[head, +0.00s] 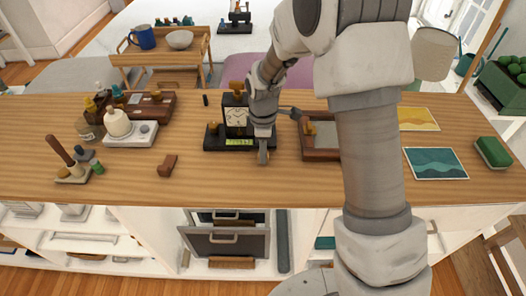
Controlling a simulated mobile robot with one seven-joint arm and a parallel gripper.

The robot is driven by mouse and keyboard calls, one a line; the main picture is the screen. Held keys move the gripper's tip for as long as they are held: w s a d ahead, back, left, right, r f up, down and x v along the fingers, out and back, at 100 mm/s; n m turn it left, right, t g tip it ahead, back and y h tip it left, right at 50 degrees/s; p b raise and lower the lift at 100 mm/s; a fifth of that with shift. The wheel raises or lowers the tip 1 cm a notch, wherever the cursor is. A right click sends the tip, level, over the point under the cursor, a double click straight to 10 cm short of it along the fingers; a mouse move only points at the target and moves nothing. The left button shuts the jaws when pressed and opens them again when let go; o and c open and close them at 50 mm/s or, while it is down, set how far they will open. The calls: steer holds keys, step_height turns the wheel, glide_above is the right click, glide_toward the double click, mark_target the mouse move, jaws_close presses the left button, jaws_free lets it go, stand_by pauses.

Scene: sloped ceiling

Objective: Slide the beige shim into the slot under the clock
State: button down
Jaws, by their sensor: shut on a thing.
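The black clock (237,118) with a pale square face and a wooden knob on top stands on a dark base (214,138) with a small green display, in the middle of the wooden counter. My gripper (263,157) points down at the right front corner of this base, close to the counter top. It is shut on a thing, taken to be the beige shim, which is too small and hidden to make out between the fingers. The slot under the clock cannot be made out from this view. Whether the shim touches the base cannot be told.
A brown block (167,166) lies left of the clock. A white scale-like box (131,136) and a wooden case (152,104) stand farther left. A wooden tray (320,142) is close on the right, partly behind my arm. The counter in front is clear.

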steer(key=shift+w, duration=0.95)
steer(key=c, duration=0.7)
jaws_free()
steer(key=shift+r, duration=0.1)
steer(key=shift+w, duration=0.1)
